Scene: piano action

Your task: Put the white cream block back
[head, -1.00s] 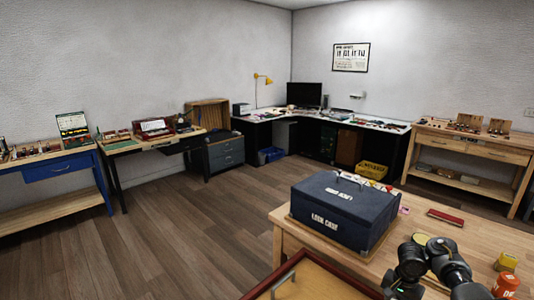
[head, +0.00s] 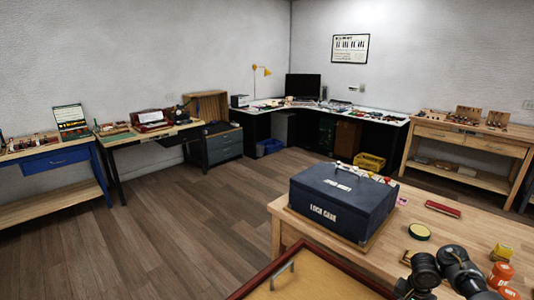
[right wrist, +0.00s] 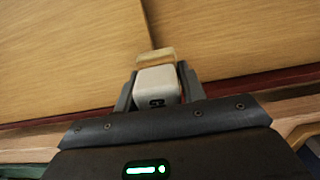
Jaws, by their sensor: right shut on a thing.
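The white cream block (right wrist: 157,88) sits between the fingers of my right gripper (right wrist: 156,84) in the right wrist view. It has a dark marking on its near face and a tan piece at its far end. The gripper is shut on it, above a light wooden surface. In the head view my right arm comes in at the bottom right, but its fingers and the block cannot be made out. My left gripper is not in view.
A dark blue case (head: 343,205) stands on the wooden bench (head: 385,248). A round tin (head: 419,231), a red flat item (head: 443,210), a yellow box (head: 501,253) and an orange jar (head: 501,275) lie to its right. A red-rimmed wooden panel (head: 320,285) with a metal handle is in front.

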